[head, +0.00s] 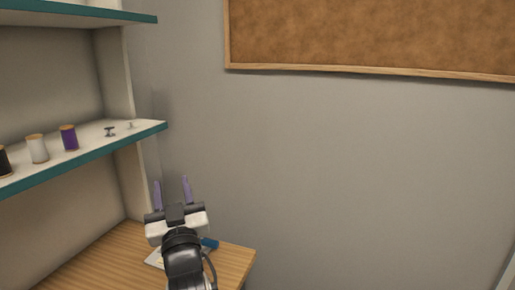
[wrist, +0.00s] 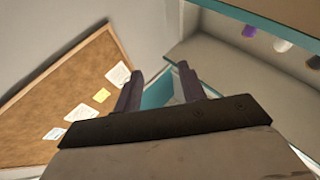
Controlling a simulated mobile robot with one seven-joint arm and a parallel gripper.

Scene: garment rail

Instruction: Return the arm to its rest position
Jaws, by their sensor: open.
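My gripper (head: 172,192) is raised in front of the grey wall, to the right of the shelf, with its two purple-grey fingers pointing up. The fingers stand apart with nothing between them. The wrist view also shows my gripper (wrist: 160,88) open and empty, with a teal edge behind the gap. My arm rises from the bottom of the head view and hides part of the wooden tabletop.
A shelf unit with teal edges (head: 100,150) stands at left, holding a purple spool (head: 69,137), a white spool (head: 37,148) and small items. A wooden tabletop (head: 95,262) lies below. A cork board (head: 370,35) hangs on the wall. Open wall fills the right.

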